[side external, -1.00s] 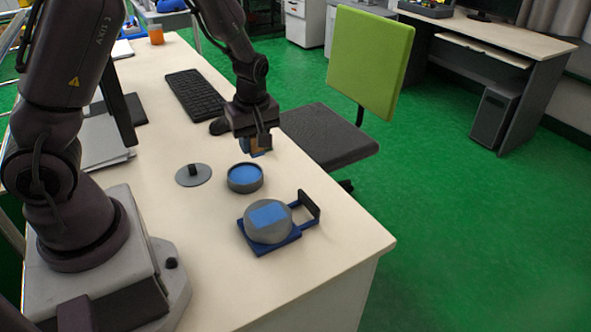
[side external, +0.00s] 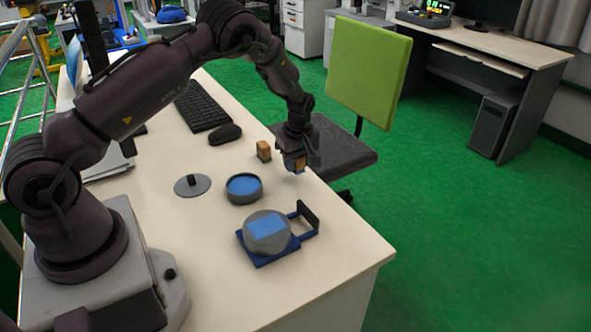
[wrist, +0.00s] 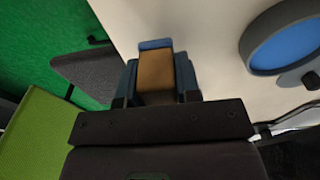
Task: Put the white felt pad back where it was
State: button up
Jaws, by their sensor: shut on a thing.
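No white felt pad can be made out in either view. My gripper (side external: 294,166) is over the table near its far right edge. It is shut on a brown block with a blue end (wrist: 155,72), seen between the fingers in the wrist view. A similar small brown block (side external: 263,150) stands on the table just left of my gripper. A round grey dish with a blue inside (side external: 244,188) sits nearer the camera; it also shows at the right of the wrist view (wrist: 262,66). A grey disc with a black knob (side external: 192,186) lies to its left.
A grey round piece with a blue square on top (side external: 267,231) rests on a blue base with a dark upright handle (side external: 308,215). A mouse (side external: 225,134) and keyboard (side external: 202,106) lie farther back. A chair (side external: 368,70) stands beyond the table edge. The table's front right is clear.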

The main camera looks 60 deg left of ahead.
jog(key=shift+f, duration=1.4)
jog(key=shift+s+f, duration=0.1)
jog(key=shift+f, duration=0.05)
jog(key=o, duration=0.9)
